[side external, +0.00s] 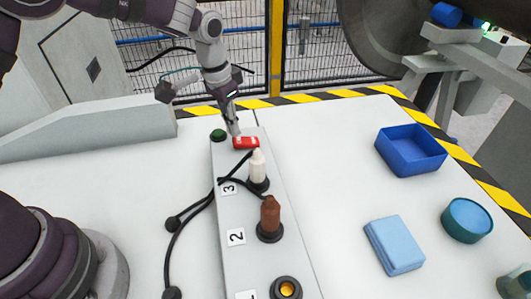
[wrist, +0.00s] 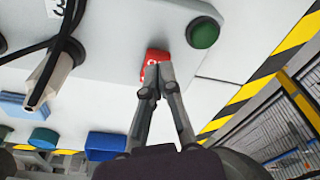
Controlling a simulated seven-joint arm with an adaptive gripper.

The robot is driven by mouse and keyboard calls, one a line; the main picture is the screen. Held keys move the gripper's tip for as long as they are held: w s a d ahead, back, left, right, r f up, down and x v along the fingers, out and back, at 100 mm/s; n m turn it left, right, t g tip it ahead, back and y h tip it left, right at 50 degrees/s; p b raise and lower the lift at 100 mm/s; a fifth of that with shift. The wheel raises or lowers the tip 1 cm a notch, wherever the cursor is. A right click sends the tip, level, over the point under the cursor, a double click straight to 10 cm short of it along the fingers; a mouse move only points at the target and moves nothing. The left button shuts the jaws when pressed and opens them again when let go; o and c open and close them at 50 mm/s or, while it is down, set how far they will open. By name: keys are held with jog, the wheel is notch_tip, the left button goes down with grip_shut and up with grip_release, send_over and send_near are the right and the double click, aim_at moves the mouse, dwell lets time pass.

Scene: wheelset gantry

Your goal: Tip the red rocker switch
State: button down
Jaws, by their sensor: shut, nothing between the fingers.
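The red rocker switch (side external: 246,143) lies at the far end of the grey control panel (side external: 232,205), beside a round green button (side external: 218,135). In the wrist view the red switch (wrist: 154,58) and the green button (wrist: 203,34) also show. My gripper (side external: 237,131) is shut and empty, its fingertips at the switch. In the wrist view the closed fingertips (wrist: 159,70) cover part of the switch. I cannot tell whether they touch it or which way it is tipped.
On the panel stand a white plug (side external: 258,166) and a brown plug (side external: 270,214), with black cables to the left. A blue bin (side external: 411,134), a light blue block (side external: 394,246) and a teal round container (side external: 466,220) stand at right. The table between is clear.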

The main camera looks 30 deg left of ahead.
aim_at(233, 140)
jog(key=shift+f, duration=1)
dwell(0.3)
jog(key=shift+r, duration=3.55)
jog(key=s+a+r+n+t, duration=0.1)
jog(key=s+a+r+t, duration=0.15)
jog(key=s+r, duration=0.55)
jog(key=s+a+n+t, duration=0.1)
jog(key=s+a+n, duration=0.1)
jog(key=s, duration=0.8)
jog(key=shift+a+f, duration=0.15)
jog(key=shift+f, duration=0.1)
